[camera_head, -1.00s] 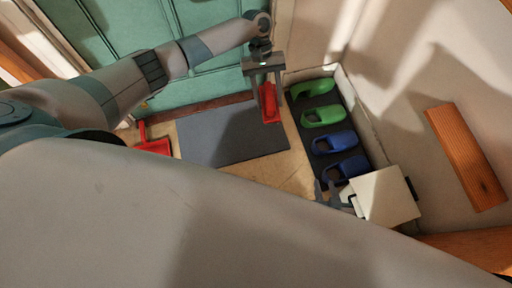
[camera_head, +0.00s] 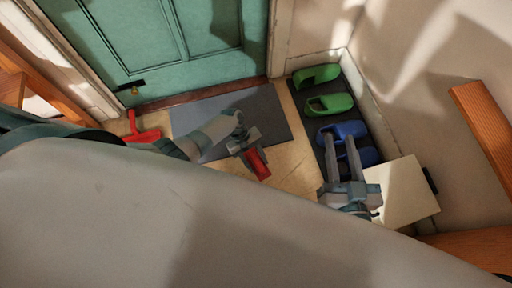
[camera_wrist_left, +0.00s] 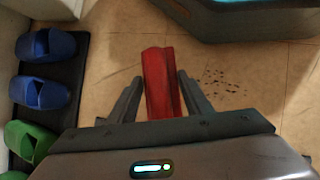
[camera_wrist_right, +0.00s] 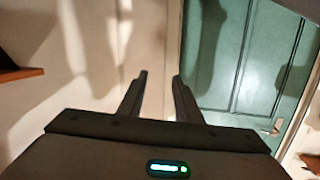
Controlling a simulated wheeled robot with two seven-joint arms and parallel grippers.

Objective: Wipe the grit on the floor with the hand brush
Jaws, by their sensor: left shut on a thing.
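The red hand brush (camera_head: 259,166) is in my left gripper (camera_head: 247,146), which is shut on it over the tiled floor by the front edge of the grey mat. In the left wrist view the brush (camera_wrist_left: 160,88) lies between the two fingers (camera_wrist_left: 159,78). The grit (camera_wrist_left: 225,84) is a patch of dark specks on the tiles, just right of the brush and apart from it in that view. I cannot make out the grit in the head view. My right gripper (camera_head: 341,142) is open and empty, raised in front of the blue slippers; its fingers (camera_wrist_right: 160,76) show apart.
A grey mat (camera_head: 268,112) lies before the green door (camera_head: 205,45). A red dustpan (camera_head: 143,136) lies left of it. Green slippers (camera_head: 328,104) and blue slippers (camera_head: 343,130) stand on a dark tray along the right wall. A pale square board (camera_head: 408,190) is beside my right gripper.

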